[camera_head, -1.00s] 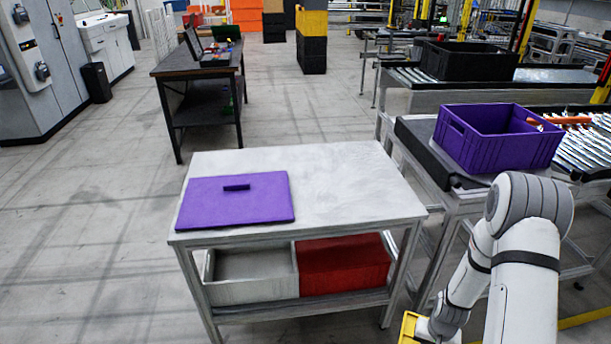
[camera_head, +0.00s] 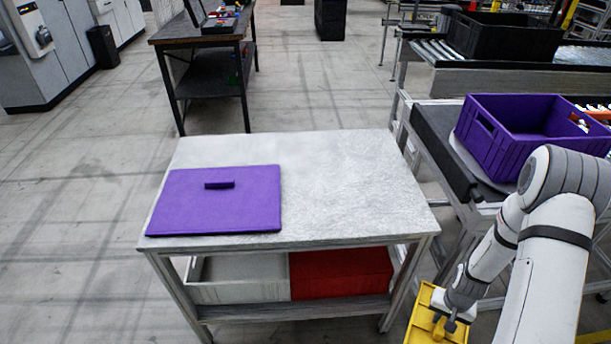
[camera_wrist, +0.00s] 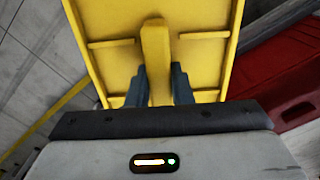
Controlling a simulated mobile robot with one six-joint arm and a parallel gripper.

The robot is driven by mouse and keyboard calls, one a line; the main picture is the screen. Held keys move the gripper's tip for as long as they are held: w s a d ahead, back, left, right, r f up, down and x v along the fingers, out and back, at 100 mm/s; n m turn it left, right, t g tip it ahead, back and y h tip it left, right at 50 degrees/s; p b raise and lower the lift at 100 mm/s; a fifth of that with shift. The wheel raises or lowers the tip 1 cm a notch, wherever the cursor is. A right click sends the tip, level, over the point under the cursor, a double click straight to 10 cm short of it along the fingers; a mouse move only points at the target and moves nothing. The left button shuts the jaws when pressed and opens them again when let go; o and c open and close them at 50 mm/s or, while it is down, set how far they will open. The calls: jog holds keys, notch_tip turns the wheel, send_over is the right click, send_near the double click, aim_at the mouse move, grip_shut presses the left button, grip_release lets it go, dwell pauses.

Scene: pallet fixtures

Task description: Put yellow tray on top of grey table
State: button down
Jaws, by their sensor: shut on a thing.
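The yellow tray (camera_head: 424,322) shows at the lower right of the head view, low beside the right front leg of the grey table. My gripper (camera_wrist: 158,84) is shut on the tray's central handle bar; the tray (camera_wrist: 103,22) fills the upper middle of the wrist view. In the head view the tray's lower part is cut off by the frame edge. The grey table (camera_head: 345,190) stands in the middle of the head view. A purple flat panel with a small handle (camera_head: 225,210) lies on the left part of its top.
The right part of the tabletop is bare. A grey bin (camera_head: 240,278) and a red bin (camera_head: 340,272) sit on the table's lower shelf. A purple crate (camera_head: 530,130) stands on the conveyor at right. A dark workbench (camera_head: 208,85) stands behind at left.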

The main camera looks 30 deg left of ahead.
aim_at(442, 317)
jog(key=shift+a+r, duration=0.1)
jog(key=shift+a, duration=0.05)
jog(key=shift+w+r+p, duration=0.1)
jog(key=shift+r+p, duration=0.2)
jog(key=shift+p, duration=0.1)
notch_tip(442, 317, up, 2)
jog(key=shift+a+r+p, duration=0.1)
jog(key=shift+p, duration=1)
jog(key=s+a+r+n, duration=0.2)
jog(key=a+r+n, duration=0.4)
jog(key=a+r, duration=1.8)
jog(key=shift+s+a+r, duration=0.3)
jog(key=shift+s+a, duration=0.05)
jog(key=shift+a, duration=0.45)
